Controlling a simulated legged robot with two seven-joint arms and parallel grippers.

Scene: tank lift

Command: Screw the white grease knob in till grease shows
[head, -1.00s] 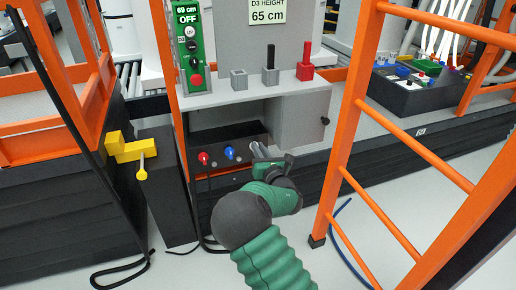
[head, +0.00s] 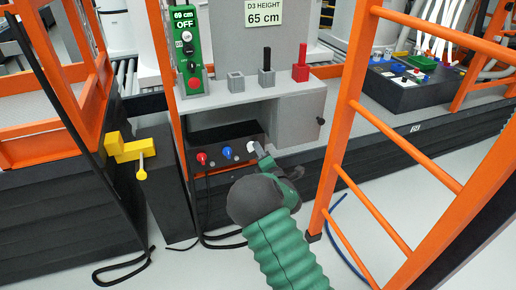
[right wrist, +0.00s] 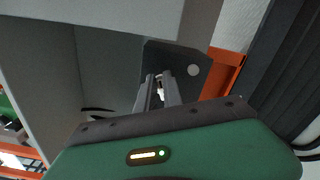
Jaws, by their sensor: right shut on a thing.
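The white grease knob (head: 251,146) sits on the front of a low black box (head: 213,141), right of a red knob (head: 202,158) and a blue knob (head: 227,152). My right gripper (head: 259,150) is at the white knob, its fingers coming from the lower right. In the right wrist view the fingers (right wrist: 160,80) are nearly closed with a bit of white between them, in front of the dark panel. The fingers hide most of the knob. My left gripper is out of view.
A grey shelf (head: 225,95) overhangs the box, with a grey cabinet (head: 297,120) to its right. An orange ladder frame (head: 345,120) stands close on the right. A yellow lever (head: 141,173) is at the left. Black cables (head: 215,238) hang to the floor.

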